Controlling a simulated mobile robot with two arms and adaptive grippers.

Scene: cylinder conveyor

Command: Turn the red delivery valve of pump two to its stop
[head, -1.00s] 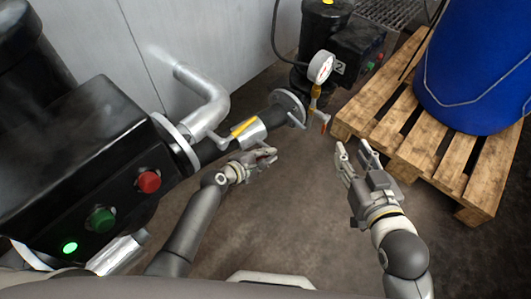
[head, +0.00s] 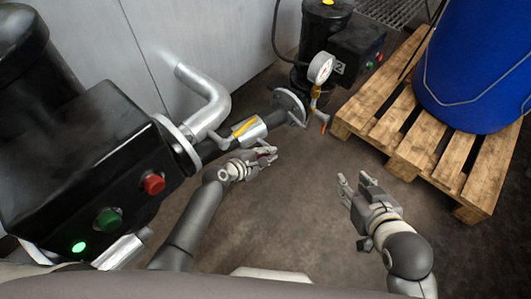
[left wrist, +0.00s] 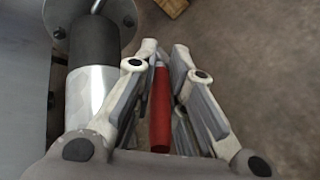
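A red valve handle (left wrist: 160,110) lies between the fingers of my left gripper (left wrist: 165,55) in the left wrist view. The fingers are close on both sides of the handle and appear shut on it. In the head view my left gripper (head: 270,154) is beside the dark pipe, and only a small bit of red shows between its fingers. A pump marked 2 (head: 345,50) stands at the back. My right gripper (head: 356,180) is open and empty over the floor, left of the pallet.
A silver sleeve with a yellow mark (head: 248,131) is on the pipe. A nearer black pump box (head: 80,160) fills the left. A blue drum (head: 475,70) stands on a wooden pallet (head: 410,150). The middle floor is clear.

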